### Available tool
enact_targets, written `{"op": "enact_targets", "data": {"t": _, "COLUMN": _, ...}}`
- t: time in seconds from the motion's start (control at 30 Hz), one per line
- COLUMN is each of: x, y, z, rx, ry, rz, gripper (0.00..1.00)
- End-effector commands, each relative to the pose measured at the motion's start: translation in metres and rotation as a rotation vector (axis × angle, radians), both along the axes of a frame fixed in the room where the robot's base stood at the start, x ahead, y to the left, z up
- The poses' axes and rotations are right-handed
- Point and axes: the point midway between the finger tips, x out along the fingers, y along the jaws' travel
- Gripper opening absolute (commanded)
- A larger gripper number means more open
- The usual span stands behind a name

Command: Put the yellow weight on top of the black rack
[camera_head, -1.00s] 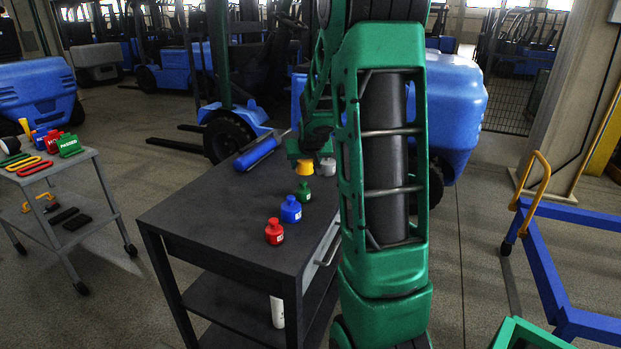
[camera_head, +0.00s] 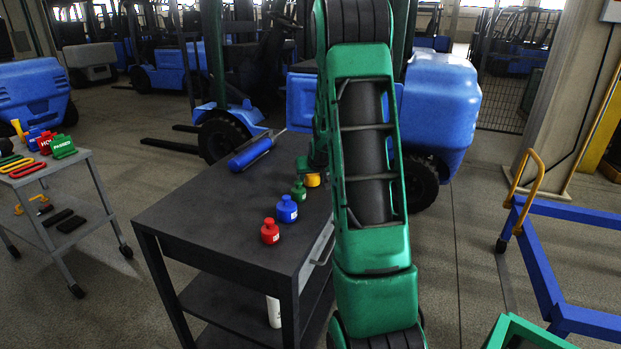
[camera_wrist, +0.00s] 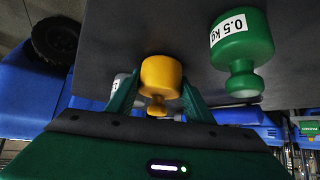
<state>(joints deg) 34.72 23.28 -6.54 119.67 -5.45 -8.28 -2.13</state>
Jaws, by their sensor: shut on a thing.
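The yellow weight (camera_head: 312,180) shows beside my arm over the right edge of the dark table (camera_head: 200,215). In the wrist view the yellow weight (camera_wrist: 160,77) is between the two green fingers of my gripper (camera_wrist: 160,88), which is shut on it. Its narrow knob points towards the palm. I cannot tell whether its base touches the table. My gripper (camera_head: 306,165) is partly hidden by my arm in the head view. I cannot make out a black rack apart from the dark table with its lower shelf.
Green (camera_head: 299,191), blue (camera_head: 287,209) and red (camera_head: 270,231) weights stand in a row on the table. A pale weight (camera_wrist: 118,82) is partly hidden behind a finger. A blue cylinder (camera_head: 250,154) lies at the far edge. The table's left half is clear.

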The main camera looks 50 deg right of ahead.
Motion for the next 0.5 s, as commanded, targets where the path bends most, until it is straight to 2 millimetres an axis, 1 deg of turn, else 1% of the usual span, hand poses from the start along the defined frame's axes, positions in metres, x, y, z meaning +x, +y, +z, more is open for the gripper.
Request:
{"op": "enact_targets", "data": {"t": 0.37, "x": 0.0010, "y": -0.0009, "z": -0.0022, "rx": -0.004, "ry": -0.005, "rz": 0.000, "gripper": 0.00}}
{"op": "enact_targets", "data": {"t": 0.4, "x": 0.0001, "y": -0.0002, "z": -0.0047, "rx": -0.001, "ry": -0.001, "rz": 0.000, "gripper": 0.49}}
{"op": "enact_targets", "data": {"t": 0.47, "x": 0.0000, "y": -0.0002, "z": -0.0044, "rx": -0.001, "ry": -0.002, "rz": 0.000, "gripper": 0.64}}
{"op": "enact_targets", "data": {"t": 0.5, "x": 0.0000, "y": -0.0002, "z": -0.0044, "rx": -0.001, "ry": -0.002, "rz": 0.000, "gripper": 0.66}}
